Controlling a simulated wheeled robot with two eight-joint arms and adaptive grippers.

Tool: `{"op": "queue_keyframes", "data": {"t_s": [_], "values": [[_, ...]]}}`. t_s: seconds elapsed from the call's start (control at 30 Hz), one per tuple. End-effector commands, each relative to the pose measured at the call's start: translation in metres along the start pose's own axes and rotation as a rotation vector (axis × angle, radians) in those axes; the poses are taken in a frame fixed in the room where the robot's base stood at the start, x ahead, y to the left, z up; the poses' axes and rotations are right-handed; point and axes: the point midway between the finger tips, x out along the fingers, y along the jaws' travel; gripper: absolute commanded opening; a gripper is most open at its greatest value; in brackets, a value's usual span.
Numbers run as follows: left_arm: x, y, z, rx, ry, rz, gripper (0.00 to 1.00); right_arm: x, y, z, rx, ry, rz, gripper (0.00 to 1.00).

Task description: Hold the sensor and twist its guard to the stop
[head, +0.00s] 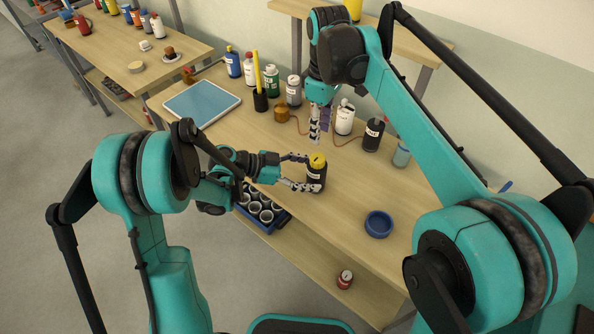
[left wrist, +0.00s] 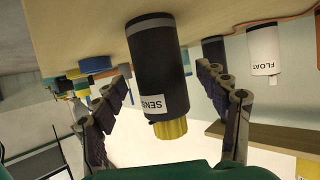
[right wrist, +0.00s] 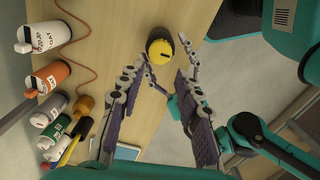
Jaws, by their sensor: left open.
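The sensor (head: 315,180) is a black cylinder standing upright on the wooden bench, with a yellow guard (head: 317,160) on top. The left wrist view shows the sensor (left wrist: 158,75) upside down, labelled "SENS", its yellow guard (left wrist: 171,129) lowest in the picture. My left gripper (head: 309,172) is open, with a finger on either side of the sensor's body; contact cannot be told. My right gripper (head: 315,138) is above and behind the guard, pointing down. In the right wrist view its fingers (right wrist: 163,60) are spread and empty, with the guard (right wrist: 160,50) beyond the tips.
A blue ring (head: 378,225) lies to the right of the sensor. A white float bottle (head: 344,120) and a dark bottle (head: 373,135) stand behind it. A blue tray of cups (head: 285,219) is below my left gripper. Bench between sensor and ring is clear.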

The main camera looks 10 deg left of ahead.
Motion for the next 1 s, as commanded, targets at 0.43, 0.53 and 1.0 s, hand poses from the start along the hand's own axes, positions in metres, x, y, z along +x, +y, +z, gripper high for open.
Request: {"op": "queue_keyframes", "data": {"t_s": [0.43, 0.53, 1.0], "values": [[0.023, 0.0, 0.0, -0.001, -0.001, 0.0, 0.73, 0.0, 0.0, 0.0, 0.0, 0.0, 0.0, 0.34], [0.023, 0.0, 0.0, -0.001, -0.001, 0.0, 0.66, 0.0, 0.0, 0.0, 0.0, 0.0, 0.0, 0.34], [0.023, 0.0, 0.0, -0.001, -0.001, -0.001, 0.15, 0.023, 0.001, 0.0, 0.097, 0.0, 0.0, 0.48]]}}
